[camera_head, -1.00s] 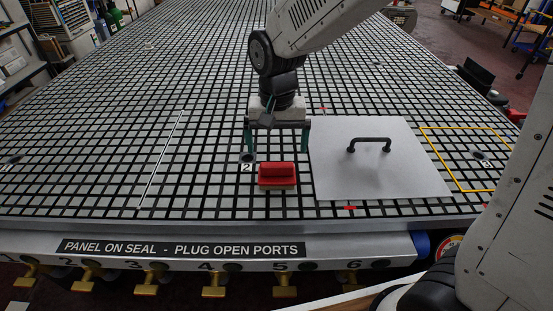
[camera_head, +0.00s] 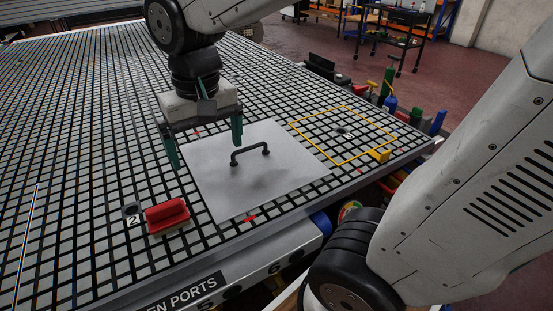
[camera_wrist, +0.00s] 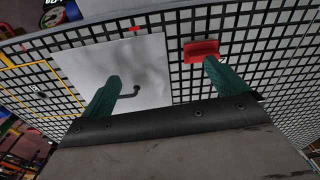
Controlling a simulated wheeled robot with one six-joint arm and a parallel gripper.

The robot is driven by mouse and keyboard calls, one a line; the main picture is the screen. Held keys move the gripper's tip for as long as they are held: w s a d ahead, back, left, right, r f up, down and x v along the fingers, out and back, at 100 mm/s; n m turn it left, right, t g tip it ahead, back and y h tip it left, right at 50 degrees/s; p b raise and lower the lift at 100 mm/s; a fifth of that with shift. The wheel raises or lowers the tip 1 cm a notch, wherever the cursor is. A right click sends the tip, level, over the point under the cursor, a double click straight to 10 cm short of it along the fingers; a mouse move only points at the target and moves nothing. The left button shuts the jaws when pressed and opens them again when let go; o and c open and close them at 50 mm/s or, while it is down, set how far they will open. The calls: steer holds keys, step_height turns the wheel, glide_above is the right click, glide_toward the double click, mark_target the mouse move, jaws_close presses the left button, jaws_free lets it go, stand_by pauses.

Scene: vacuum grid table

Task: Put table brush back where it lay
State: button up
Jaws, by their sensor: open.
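In the wrist view the brush (camera_wrist: 201,51) is just beyond one fingertip. My gripper (camera_head: 204,148) is open and empty, with its green fingers wide apart. It hangs above the table, behind the brush and over the left part of the white panel. In the wrist view my gripper (camera_wrist: 161,76) shows both fingers with nothing between them but the panel and grid further off.
The white panel (camera_head: 215,196) with a dark handle (camera_head: 249,153) lies right of the brush. A white line (camera_head: 27,240) marks the grid at left. Bottles stand beyond the right edge.

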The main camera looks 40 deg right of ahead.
steer(key=s+d+n, duration=0.1)
steer(key=s+d, duration=0.5)
steer(key=s, duration=0.6)
steer(key=shift+s+d+t, duration=0.15)
steer(key=shift+t, duration=0.15)
